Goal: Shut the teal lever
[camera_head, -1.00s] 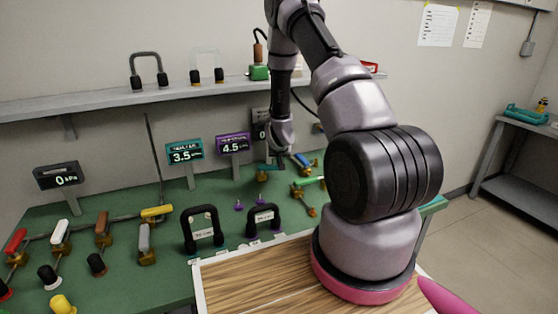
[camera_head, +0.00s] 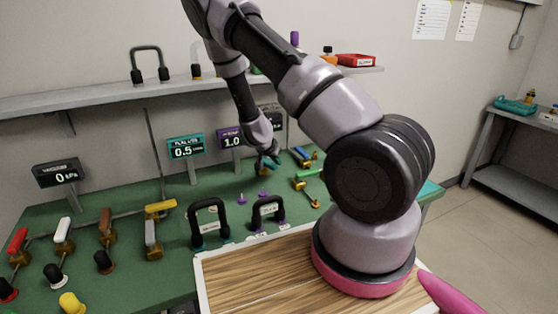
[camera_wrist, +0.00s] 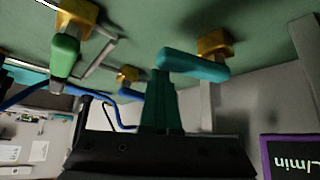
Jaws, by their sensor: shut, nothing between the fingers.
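The teal lever (camera_wrist: 195,66) sits on a brass valve body (camera_wrist: 215,43) in the wrist view, its arm running left from the valve. In the head view it is a small teal patch mostly hidden by my gripper. My gripper (camera_head: 267,158) is shut and empty at the back of the green bench. In the wrist view the shut fingertips (camera_wrist: 161,78) are at the lever's free end; I cannot tell whether they touch it. The teal-framed display (camera_head: 186,147) reads about 0.5.
A green-handled valve (camera_wrist: 65,52) and a blue lever (camera_head: 301,154) are close by. The purple-framed display (camera_head: 230,138) reads 1.0. Black handles (camera_head: 209,207) stand nearer the front. More coloured levers line the left side of the bench. A shelf (camera_head: 110,98) runs along the wall.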

